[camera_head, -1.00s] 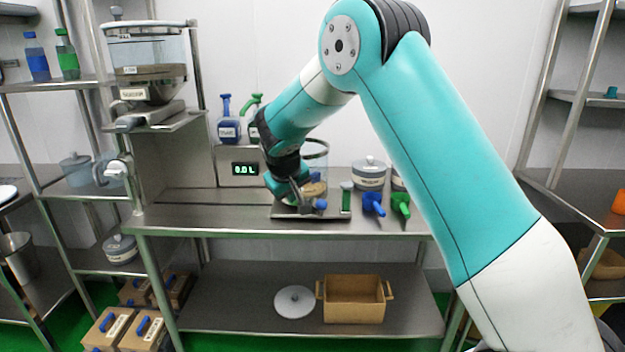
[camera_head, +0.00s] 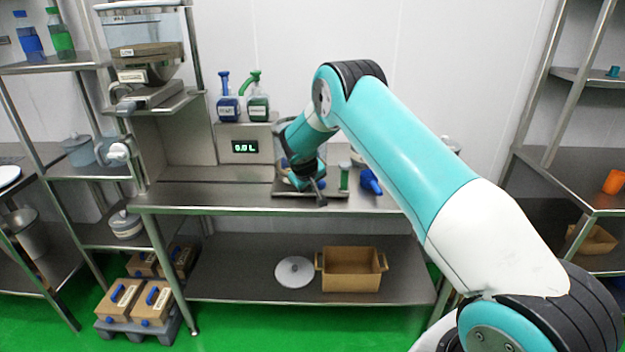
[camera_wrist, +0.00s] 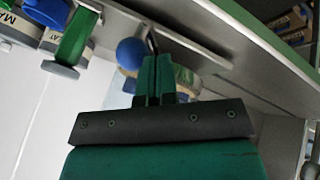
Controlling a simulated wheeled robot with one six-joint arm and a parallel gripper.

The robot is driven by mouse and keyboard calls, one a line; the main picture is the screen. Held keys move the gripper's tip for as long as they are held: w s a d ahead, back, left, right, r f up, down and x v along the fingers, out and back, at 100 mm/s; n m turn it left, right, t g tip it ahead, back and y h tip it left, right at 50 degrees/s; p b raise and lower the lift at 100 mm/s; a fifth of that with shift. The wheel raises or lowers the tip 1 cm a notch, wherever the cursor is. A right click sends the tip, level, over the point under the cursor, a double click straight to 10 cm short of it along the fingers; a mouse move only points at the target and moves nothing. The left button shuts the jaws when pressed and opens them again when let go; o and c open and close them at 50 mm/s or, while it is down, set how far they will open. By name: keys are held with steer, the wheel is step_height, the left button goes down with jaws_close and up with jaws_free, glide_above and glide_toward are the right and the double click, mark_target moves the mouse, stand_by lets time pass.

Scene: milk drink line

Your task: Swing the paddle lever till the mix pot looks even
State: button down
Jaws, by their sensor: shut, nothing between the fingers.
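My gripper (camera_head: 321,200) is low over the counter's tray, in front of the mix pot's place. In the wrist view my green fingers (camera_wrist: 153,78) are shut with nothing between them. A blue ball knob (camera_wrist: 130,53), which looks like the paddle lever's end, is just left of the fingertips. I cannot tell whether they touch it. The mix pot is mostly hidden behind my arm in the head view. Beige contents show beside the fingers in the wrist view, too little to judge how even they are.
A green post (camera_head: 344,177) stands right of my gripper, with a blue-handled item (camera_head: 371,181) beyond it. A display (camera_head: 245,147) and two pump bottles are left.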

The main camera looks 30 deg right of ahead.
steer(key=shift+d, duration=0.3)
steer(key=shift+s+d+f+b, duration=0.15)
steer(key=shift+d+b, duration=0.2)
steer(key=shift+d, duration=0.25)
steer(key=shift+s+d+b, duration=0.1)
steer(key=shift+d+b, duration=0.2)
steer(key=shift+d, duration=0.25)
steer(key=a+f+b+v, duration=0.1)
steer(key=a+b+v, duration=0.1)
steer(key=v, duration=1)
steer(key=shift+s+a+r, duration=0.15)
steer(key=shift+s+a, duration=0.05)
steer(key=shift+s, duration=0.25)
